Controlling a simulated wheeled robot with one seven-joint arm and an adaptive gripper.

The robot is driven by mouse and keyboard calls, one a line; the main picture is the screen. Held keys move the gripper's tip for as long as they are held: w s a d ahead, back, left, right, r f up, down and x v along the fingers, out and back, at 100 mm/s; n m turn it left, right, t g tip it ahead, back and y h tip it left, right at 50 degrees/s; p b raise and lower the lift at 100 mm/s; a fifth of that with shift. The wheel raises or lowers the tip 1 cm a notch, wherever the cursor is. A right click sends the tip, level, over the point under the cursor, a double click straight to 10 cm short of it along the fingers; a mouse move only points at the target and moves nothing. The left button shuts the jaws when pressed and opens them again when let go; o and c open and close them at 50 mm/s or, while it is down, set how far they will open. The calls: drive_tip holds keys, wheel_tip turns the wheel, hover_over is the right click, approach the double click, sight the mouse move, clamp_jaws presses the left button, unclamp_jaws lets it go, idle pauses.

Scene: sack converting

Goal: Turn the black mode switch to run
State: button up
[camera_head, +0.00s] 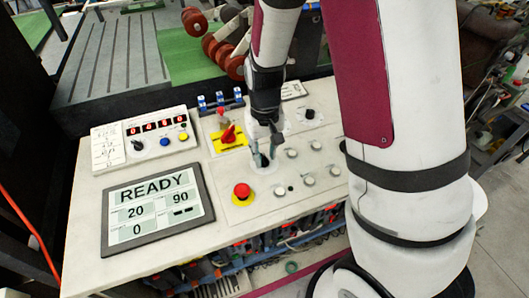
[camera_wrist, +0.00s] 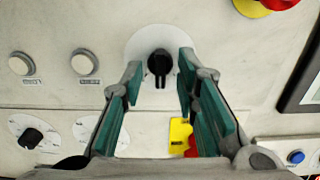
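The black mode switch (camera_wrist: 160,65) sits on a round pale plate (camera_wrist: 137,45) on the panel. In the wrist view its handle stands upright in the picture, its narrow end toward the bottom. Its position labels cannot be read. My gripper (camera_head: 264,157) is open, pointing down over this plate in the head view, where it largely hides the switch. In the wrist view the green-padded fingers are on either side of the switch, with a gap on both sides. I cannot tell how far the tips are above the panel.
A red emergency stop (camera_head: 242,191), a red rotary switch (camera_head: 229,134) on yellow, several silver buttons (camera_head: 308,181) and another black knob (camera_head: 310,114) surround the spot. A display (camera_head: 158,207) reads READY, 20, 90 and 0. A digit box (camera_head: 146,140) stands behind it.

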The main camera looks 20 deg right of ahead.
drive_tip(key=shift+f, duration=0.2)
clamp_jaws()
idle(0.3)
drive_tip(key=m+p, duration=0.1)
drive_tip(key=m, duration=0.3)
drive_tip(key=shift+p, duration=0.3)
drive_tip(key=shift+m+p, duration=0.65)
drive_tip(key=shift+m, duration=1.85)
drive_tip(key=shift+w, duration=0.1)
